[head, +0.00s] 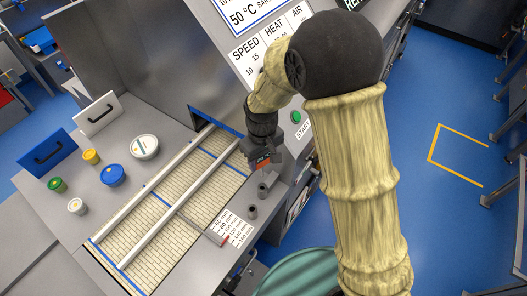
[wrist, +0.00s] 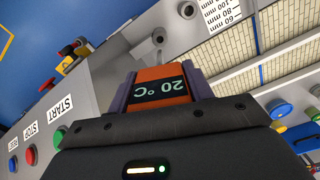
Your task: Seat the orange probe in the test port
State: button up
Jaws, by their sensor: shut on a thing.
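The orange probe (wrist: 152,74) with a dark "20 °C" display sits between the two fingers of my gripper (wrist: 160,88) in the wrist view. In the head view my gripper (head: 263,158) holds the probe (head: 263,164) above the machine's grey side ledge. Two short grey round sockets stand on that ledge, a nearer one (head: 252,211) and one closer to my gripper (head: 262,190). They also show in the wrist view, beyond the probe (wrist: 159,36) and at the top edge (wrist: 187,10). I cannot tell which is the test port.
A tiled conveyor bed with two pale rails (head: 165,205) lies left of the sockets. A millimetre scale label (head: 232,228) is beside them. Several lidded tubs, one blue (head: 112,175), stand on the left counter. A green START button (head: 296,117) is on the panel behind my gripper.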

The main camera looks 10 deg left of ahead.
jog(key=shift+f+b, duration=2.05)
jog(key=shift+f, duration=0.9)
notch_tip(320, 180, down, 6)
jog(key=b, duration=0.4)
dwell(2.4)
jog(key=o, duration=1.1)
jog(key=shift+d, duration=0.1)
jog(key=shift+r, duration=0.1)
notch_tip(320, 180, up, 17)
jog(key=b, duration=0.3)
jog(key=shift+r, duration=0.1)
